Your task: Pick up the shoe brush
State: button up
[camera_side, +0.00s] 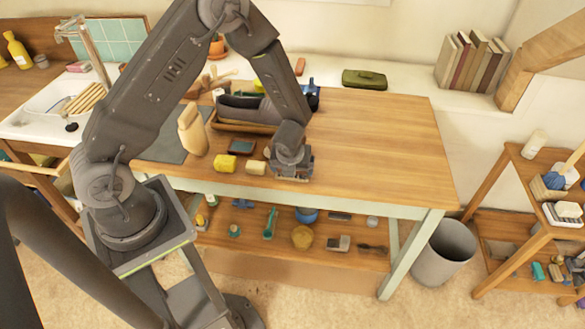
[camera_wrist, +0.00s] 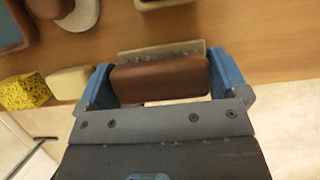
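The shoe brush (camera_wrist: 160,80) appears in the wrist view as a reddish-brown block, with a pale speckled strip just beyond it. My gripper (camera_wrist: 160,76) has a blue finger on each side of the block, very close to it or touching. I cannot tell whether the fingers press on it. In the side view my gripper (camera_side: 291,172) is low at the front edge of the table, right of a small cream block. It hides the brush there.
The cream block (camera_wrist: 68,80) and a yellow speckled sponge (camera_wrist: 24,91) lie left of my gripper. A tan upright form (camera_side: 193,130) and a dark tray (camera_side: 240,127) are farther left. The table's right side (camera_side: 380,140) is clear. A green case (camera_side: 364,79) lies behind.

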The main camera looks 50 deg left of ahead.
jog(key=c, duration=0.5)
jog(key=shift+c, duration=0.2)
jog(key=shift+r, duration=0.1)
jog(key=shift+r, duration=0.5)
jog(key=r, duration=0.2)
jog(key=a+r, duration=0.1)
jog(key=shift+s+r, duration=0.3)
jog(key=shift+r, duration=0.05)
jog(key=s+a+r, duration=0.6)
jog(key=a, duration=0.2)
jog(key=shift+a, duration=0.3)
jog(key=shift+r, duration=0.1)
